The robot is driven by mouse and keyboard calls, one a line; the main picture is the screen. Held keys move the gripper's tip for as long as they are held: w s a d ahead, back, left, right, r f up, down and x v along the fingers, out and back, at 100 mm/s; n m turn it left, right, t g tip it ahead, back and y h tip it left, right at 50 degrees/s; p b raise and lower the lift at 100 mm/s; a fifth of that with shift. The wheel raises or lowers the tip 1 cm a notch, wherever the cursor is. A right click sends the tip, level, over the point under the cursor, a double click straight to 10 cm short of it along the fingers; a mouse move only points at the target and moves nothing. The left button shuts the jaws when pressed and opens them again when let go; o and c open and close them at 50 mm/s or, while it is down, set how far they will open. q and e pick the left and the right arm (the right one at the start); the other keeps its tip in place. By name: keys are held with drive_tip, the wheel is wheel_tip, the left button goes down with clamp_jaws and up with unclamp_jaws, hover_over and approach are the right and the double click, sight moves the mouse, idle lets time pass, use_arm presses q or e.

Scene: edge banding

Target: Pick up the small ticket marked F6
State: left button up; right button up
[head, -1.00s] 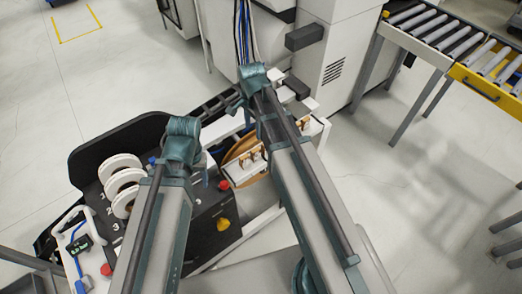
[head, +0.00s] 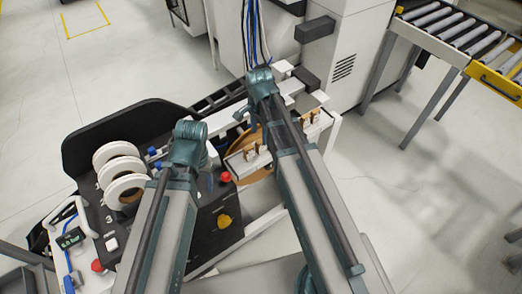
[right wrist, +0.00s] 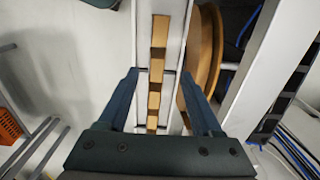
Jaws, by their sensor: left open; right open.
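I cannot make out the ticket marked F6; no such marking is readable. Small tan pieces (head: 250,153) stand on a white rail beside the orange-brown disc. In the right wrist view several tan blocks (right wrist: 154,101) sit in a row along the white rail (right wrist: 145,20). My right gripper (right wrist: 160,74) is open, its fingers on either side of the rail with nothing held. In the head view its fingers are mostly hidden by my arm.
An orange-brown disc (right wrist: 207,60) is right of the rail. A roller conveyor (head: 450,35) stands at the upper right; the floor before it is clear.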

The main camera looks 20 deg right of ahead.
sight(261, 146)
drive_tip(key=f+b, duration=0.5)
drive_tip(key=shift+s+d+f, duration=0.1)
drive_tip(key=shift+s+d, duration=0.05)
drive_tip(key=shift+d, duration=0.1)
clamp_jaws()
idle(0.4)
